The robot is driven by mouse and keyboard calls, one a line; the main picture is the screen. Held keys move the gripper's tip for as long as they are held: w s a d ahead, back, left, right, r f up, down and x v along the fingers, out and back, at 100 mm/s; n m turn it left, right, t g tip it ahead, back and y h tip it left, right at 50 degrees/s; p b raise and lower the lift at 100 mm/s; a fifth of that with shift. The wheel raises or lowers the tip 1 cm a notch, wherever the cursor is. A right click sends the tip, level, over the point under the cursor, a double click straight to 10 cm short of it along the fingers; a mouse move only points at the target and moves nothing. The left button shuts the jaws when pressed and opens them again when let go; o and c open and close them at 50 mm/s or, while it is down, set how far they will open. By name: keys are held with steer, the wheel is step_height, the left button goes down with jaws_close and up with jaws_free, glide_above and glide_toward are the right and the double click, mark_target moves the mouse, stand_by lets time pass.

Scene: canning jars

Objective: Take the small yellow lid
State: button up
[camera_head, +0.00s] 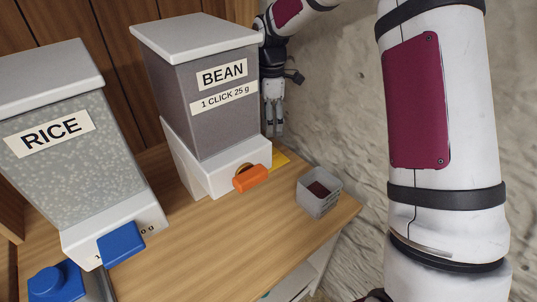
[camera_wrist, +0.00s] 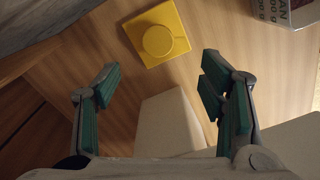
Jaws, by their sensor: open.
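The small yellow lid (camera_wrist: 157,34) is square with a round raised knob. It lies flat on the wooden surface at the top centre of the wrist view. In the head view only a yellow corner (camera_head: 280,158) shows beside the bean dispenser, which hides the rest. My gripper (camera_wrist: 160,78) is open and empty. Its green-padded fingers stand apart, and the lid is beyond the fingertips, roughly in line with the gap between them. In the head view my gripper (camera_head: 275,130) points down behind the right side of the bean dispenser, close to the wall.
The bean dispenser (camera_head: 215,110) with an orange lever (camera_head: 250,178) stands close to my gripper. A rice dispenser (camera_head: 70,160) is at left, with a blue lid (camera_head: 55,282) in front. A small grey container (camera_head: 328,204) with dark red contents stands at right. The rough wall (camera_head: 335,110) is close behind.

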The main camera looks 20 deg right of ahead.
mark_target(279, 159)
steer(key=f, duration=1.2)
steer(key=shift+w+f, duration=0.1)
steer(key=shift+w, duration=0.1)
steer(key=c, duration=1.2)
